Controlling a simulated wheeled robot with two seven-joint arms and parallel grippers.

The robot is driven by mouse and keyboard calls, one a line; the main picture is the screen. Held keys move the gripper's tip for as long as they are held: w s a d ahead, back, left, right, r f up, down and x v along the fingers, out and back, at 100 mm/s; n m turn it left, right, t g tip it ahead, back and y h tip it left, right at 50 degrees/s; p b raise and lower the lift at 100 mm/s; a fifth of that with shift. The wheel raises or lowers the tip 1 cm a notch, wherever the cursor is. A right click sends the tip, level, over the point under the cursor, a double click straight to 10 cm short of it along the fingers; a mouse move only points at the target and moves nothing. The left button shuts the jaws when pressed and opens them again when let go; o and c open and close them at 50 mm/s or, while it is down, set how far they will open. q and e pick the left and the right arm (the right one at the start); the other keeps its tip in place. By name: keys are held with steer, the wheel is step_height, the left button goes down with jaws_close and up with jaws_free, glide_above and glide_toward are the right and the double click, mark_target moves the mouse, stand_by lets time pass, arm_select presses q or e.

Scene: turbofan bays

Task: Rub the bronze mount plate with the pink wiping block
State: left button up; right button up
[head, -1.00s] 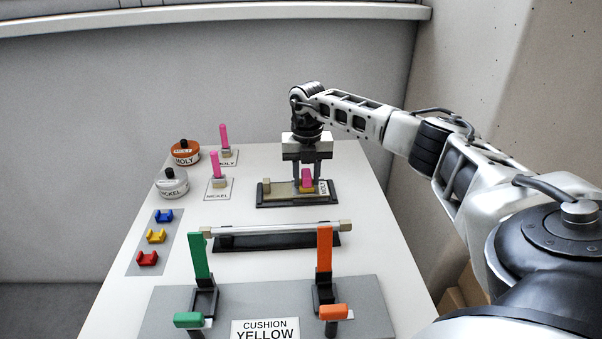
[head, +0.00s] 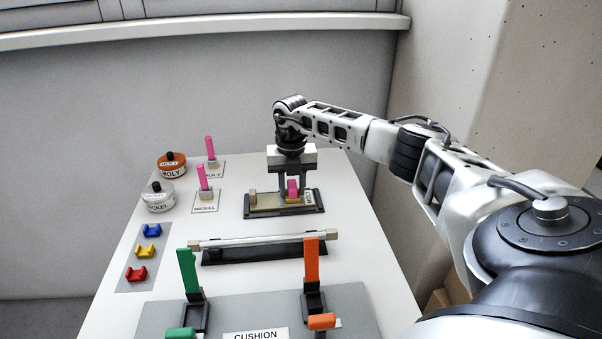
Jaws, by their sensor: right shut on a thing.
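The bronze mount plate (head: 266,202) lies in a dark tray on the white table, with a small tan block at its left end and a MOLY label at its right. My right gripper (head: 292,187) points down over the right part of the plate, shut on the pink wiping block (head: 292,186). The block's tan lower part is at the plate's surface; I cannot tell whether it touches. My left gripper is not in view.
Two more pink-handled blocks (head: 211,150) (head: 204,178) stand on labelled pads at the left, beside MOLY (head: 172,166) and NICKEL (head: 159,197) pots. A silver bar (head: 262,239) lies in front, near green (head: 188,270) and orange (head: 312,262) levers. Coloured clips (head: 143,251) sit at the left.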

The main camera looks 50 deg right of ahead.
steer(key=shift+w+a, duration=1.2)
steer(key=shift+a, duration=0.25)
steer(key=shift+d+r, duration=0.1)
steer(key=shift+r, duration=0.05)
step_height(320, 180, up, 4)
steer(key=p, duration=0.4)
steer(key=shift+r, duration=0.9)
step_height(320, 180, up, 3)
